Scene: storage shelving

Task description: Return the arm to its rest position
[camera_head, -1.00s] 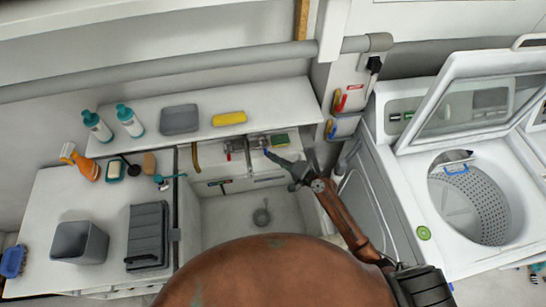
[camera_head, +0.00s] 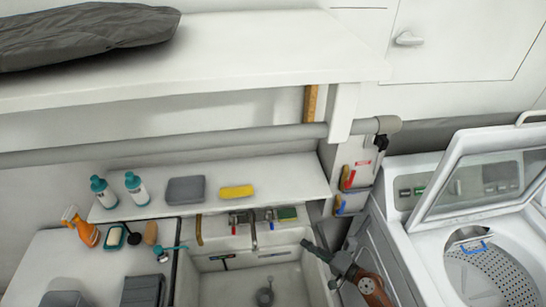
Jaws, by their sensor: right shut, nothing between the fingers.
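My right gripper (camera_head: 308,246) shows at the bottom, over the right rim of the white sink (camera_head: 235,292). Its dark fingers look closed and hold nothing. My left gripper is not in the picture.
A white ledge (camera_head: 290,176) behind the sink holds two teal-capped bottles, a grey box (camera_head: 186,190) and a yellow sponge (camera_head: 236,191). An orange spray bottle (camera_head: 86,230) stands at left. An open washing machine (camera_head: 425,238) is close on the right.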

